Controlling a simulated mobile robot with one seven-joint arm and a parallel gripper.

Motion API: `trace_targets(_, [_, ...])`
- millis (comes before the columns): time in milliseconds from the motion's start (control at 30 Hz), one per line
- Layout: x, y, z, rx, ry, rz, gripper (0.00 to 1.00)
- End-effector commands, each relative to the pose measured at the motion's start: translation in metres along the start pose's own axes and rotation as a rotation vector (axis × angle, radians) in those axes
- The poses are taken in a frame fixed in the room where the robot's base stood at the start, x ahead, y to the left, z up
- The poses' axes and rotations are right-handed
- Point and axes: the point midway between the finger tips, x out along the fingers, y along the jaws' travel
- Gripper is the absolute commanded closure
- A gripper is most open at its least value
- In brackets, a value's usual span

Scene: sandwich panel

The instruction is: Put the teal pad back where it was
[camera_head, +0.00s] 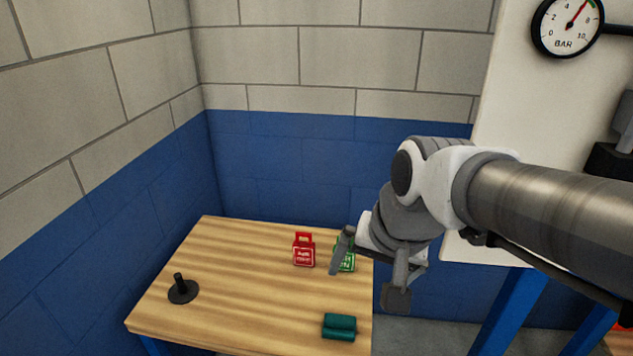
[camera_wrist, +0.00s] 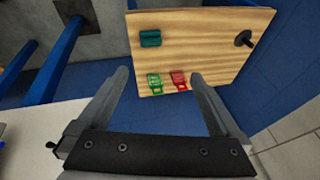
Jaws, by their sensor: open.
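The teal pad (camera_head: 339,327) lies on the wooden table (camera_head: 240,270) near its front right corner in the head view. In the wrist view the teal pad (camera_wrist: 150,38) is near the table's left edge. My gripper (camera_head: 368,270) is open and empty, above and in front of the table's right side. In the wrist view the two fingers of my gripper (camera_wrist: 162,82) are spread wide, apart from the pad. One finger partly hides a green tag-like item (camera_head: 346,258) in the head view.
A red tag-like item (camera_head: 304,251) is beside the green one at the table's back. A black round-based peg (camera_head: 182,289) stands at the left. The table middle is clear. A white panel with a pressure gauge (camera_head: 568,24) and blue legs (camera_head: 506,312) is at the right.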

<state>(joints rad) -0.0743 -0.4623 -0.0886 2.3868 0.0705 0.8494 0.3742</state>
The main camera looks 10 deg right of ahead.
Motion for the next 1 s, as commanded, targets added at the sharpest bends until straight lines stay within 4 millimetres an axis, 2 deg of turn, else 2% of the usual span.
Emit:
trace_targets(100, [-0.020,0.010,0.017,-0.187,0.066,0.010,0.00])
trace_targets(333, [-0.037,0.022,0.036,-0.412,0.133,0.052,0.00])
trace_targets(700, [-0.039,0.024,0.038,-0.447,0.140,0.061,0.00])
trace_targets(900, [-0.054,0.020,0.034,-0.445,0.140,0.060,0.00])
trace_targets(1000, [-0.053,0.021,0.034,-0.445,0.140,0.060,0.00])
